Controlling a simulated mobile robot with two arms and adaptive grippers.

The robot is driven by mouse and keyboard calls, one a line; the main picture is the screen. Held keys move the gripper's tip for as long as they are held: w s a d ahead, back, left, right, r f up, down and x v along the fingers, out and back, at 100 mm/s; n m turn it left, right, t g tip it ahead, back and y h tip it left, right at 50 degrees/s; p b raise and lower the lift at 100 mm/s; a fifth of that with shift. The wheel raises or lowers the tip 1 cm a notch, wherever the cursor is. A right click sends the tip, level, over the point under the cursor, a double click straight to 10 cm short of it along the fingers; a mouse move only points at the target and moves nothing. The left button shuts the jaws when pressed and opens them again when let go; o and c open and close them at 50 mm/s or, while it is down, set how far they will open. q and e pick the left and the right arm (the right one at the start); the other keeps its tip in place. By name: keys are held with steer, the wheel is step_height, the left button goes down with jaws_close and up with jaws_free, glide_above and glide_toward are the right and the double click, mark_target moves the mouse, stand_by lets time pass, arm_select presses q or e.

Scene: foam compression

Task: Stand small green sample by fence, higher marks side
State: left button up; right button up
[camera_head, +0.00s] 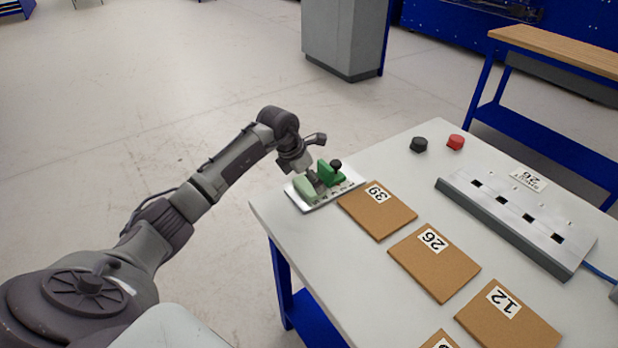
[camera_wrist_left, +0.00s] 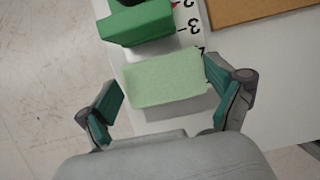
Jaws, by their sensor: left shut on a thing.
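The small pale green sample (camera_head: 305,188) is a block held between the fingers of my left gripper (camera_head: 314,181). In the left wrist view the sample (camera_wrist_left: 165,80) has a finger at each side, and the left gripper (camera_wrist_left: 160,88) is shut on it. The dark green fence (camera_head: 331,174) with a black knob (camera_head: 336,164) stands on a white plate (camera_head: 348,181). In the left wrist view the fence (camera_wrist_left: 135,24) is just beyond the sample; a narrow gap seems to lie between them. Number marks (camera_wrist_left: 192,27) run along the plate's right side. Whether the sample touches the plate is unclear.
Brown boards labelled 39 (camera_head: 378,212), 26 (camera_head: 434,265) and 12 (camera_head: 510,318) lie on the table right of the plate. A grey slotted panel (camera_head: 515,215), a black knob (camera_head: 419,145) and a red knob (camera_head: 456,142) are farther right. The plate is near the table's left corner.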

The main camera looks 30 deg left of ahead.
arm_select(q)
steer(key=o, duration=0.5)
steer(key=shift+f, duration=0.1)
steer(key=shift+r, duration=0.3)
steer(key=v, duration=1.2)
steer(key=shift+f+b, duration=0.1)
steer(key=shift+b, duration=0.2)
steer(key=shift+f, duration=0.1)
